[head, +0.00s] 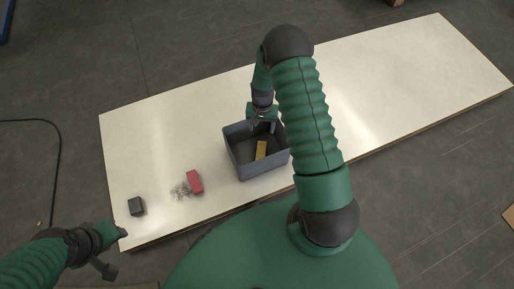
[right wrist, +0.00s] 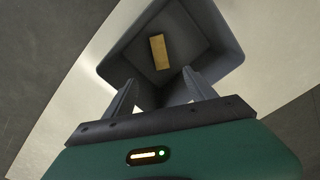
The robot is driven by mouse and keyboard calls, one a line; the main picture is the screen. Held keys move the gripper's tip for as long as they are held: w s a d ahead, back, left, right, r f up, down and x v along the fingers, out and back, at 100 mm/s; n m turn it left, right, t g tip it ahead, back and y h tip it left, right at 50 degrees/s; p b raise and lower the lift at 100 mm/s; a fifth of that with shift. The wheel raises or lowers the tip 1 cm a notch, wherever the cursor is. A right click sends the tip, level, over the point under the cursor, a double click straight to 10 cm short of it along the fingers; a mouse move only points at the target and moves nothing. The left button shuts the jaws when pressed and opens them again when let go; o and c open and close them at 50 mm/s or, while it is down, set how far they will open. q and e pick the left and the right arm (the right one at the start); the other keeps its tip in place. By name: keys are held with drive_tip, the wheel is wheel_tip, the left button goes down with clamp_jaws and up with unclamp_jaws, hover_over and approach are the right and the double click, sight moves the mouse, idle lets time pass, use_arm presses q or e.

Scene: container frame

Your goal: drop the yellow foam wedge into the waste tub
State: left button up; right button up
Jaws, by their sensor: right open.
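The yellow foam wedge (head: 261,149) lies inside the grey waste tub (head: 246,171), on its floor. In the right wrist view the wedge (right wrist: 159,52) shows inside the tub (right wrist: 222,27), apart from the fingers. My right gripper (head: 262,122) is at the tub's far rim. In the right wrist view its two fingers (right wrist: 163,92) are spread with nothing between them. My left gripper (head: 120,236) is at the table's near left corner, low in the head view; its fingers are too small to tell open from shut.
The tub stands on a long pale table (head: 400,80). A red block (head: 194,181), a small pile of grey bits (head: 180,191) and a dark grey block (head: 136,206) lie left of it. The table's right half is largely clear. A black cable (head: 58,150) lies on the floor.

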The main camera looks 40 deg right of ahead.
wheel_tip(320, 180, up, 15)
drive_tip(key=p, duration=0.6)
drive_tip(key=shift+a, duration=0.15)
